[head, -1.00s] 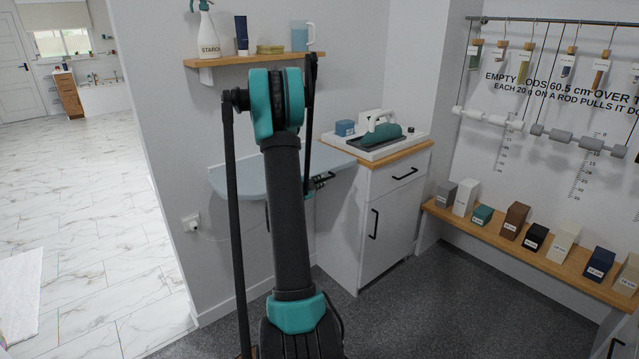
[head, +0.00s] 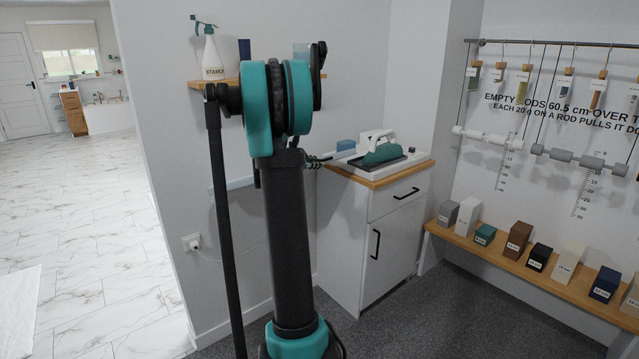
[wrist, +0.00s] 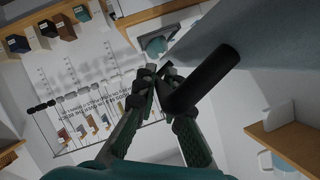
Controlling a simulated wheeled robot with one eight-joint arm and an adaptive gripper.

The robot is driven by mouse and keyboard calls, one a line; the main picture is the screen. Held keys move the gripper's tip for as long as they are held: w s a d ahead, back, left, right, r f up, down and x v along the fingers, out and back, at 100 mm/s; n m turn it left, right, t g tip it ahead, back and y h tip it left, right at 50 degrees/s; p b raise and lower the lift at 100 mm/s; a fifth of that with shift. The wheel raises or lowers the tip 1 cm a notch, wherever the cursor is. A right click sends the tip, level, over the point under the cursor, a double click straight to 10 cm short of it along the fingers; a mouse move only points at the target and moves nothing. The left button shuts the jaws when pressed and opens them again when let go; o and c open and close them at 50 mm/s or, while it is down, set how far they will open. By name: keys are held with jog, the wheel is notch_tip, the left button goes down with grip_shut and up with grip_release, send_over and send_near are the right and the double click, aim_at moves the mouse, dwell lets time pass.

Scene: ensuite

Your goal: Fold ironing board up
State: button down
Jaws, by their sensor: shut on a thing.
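The ironing board (head: 232,184) is pale blue-grey and shows in the head view as a thin strip at the wall, mostly hidden behind my arm. In the wrist view a broad grey-blue surface, which looks like the board (wrist: 250,35), fills the upper right. A dark round bar (wrist: 212,75) runs beside it, across my right finger. My gripper (wrist: 152,76) is closed at the bar's lower end, next to a small dark bracket. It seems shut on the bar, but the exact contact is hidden. In the head view my gripper (head: 318,160) barely shows right of my arm.
A white cabinet (head: 350,230) stands right of the board, with an iron (head: 382,150) on its top. A wooden shelf (head: 205,85) with a starch bottle (head: 212,55) is above. A low bench (head: 500,260) with several blocks runs along the right. Open floor lies left.

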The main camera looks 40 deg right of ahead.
jog(key=w+a+r+n+g, duration=0.1)
jog(key=w+r+n+g, duration=0.1)
jog(key=w+r, duration=1.5)
jog(key=shift+w+a+r+n+g, duration=0.3)
jog(key=shift+w+r+n, duration=0.1)
jog(key=shift+r+n, duration=0.4)
jog(key=shift+f, duration=0.1)
jog(key=c, duration=1.6)
grip_release()
jog(key=v, duration=1.2)
jog(key=shift+d, duration=0.1)
